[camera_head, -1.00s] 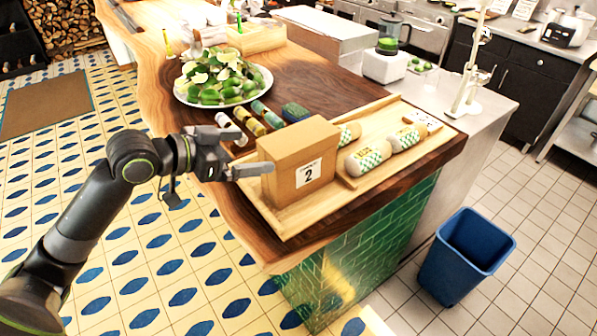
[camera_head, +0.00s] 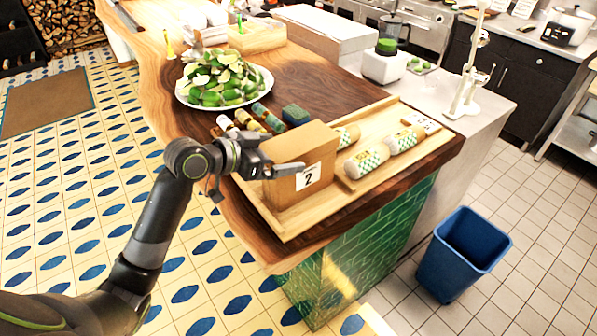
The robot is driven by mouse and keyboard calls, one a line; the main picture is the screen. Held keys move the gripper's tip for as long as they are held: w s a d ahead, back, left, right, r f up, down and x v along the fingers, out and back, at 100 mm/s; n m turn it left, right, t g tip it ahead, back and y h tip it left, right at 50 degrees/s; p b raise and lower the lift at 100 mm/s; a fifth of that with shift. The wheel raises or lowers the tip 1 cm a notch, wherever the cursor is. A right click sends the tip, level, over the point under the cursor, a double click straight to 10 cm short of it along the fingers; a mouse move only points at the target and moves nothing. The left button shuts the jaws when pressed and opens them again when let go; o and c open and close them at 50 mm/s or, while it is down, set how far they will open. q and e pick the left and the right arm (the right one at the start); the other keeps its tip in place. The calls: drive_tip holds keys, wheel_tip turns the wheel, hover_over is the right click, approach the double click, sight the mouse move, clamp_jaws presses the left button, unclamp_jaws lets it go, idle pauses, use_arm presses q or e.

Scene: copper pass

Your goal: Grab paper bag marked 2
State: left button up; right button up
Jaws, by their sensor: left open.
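The brown paper bag marked 2 (camera_head: 313,155) stands at the left end of a wooden tray (camera_head: 262,213) on the counter. Its white label with the black 2 faces me. My left gripper (camera_head: 277,165) is at the bag's left side, open. One finger lies across the bag's near left face, left of the label. The other finger is hidden, so I cannot tell whether it touches the bag. My right gripper is out of view.
Wrapped rolls (camera_head: 367,161) lie in the tray to the right of the bag. Several small bottles (camera_head: 245,119) and a plate of limes (camera_head: 222,82) stand behind. A blue bin (camera_head: 462,250) is on the floor at right.

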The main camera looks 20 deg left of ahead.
use_arm(q)
drive_tip(key=shift+x, duration=1.1)
drive_tip(key=c, duration=1.3)
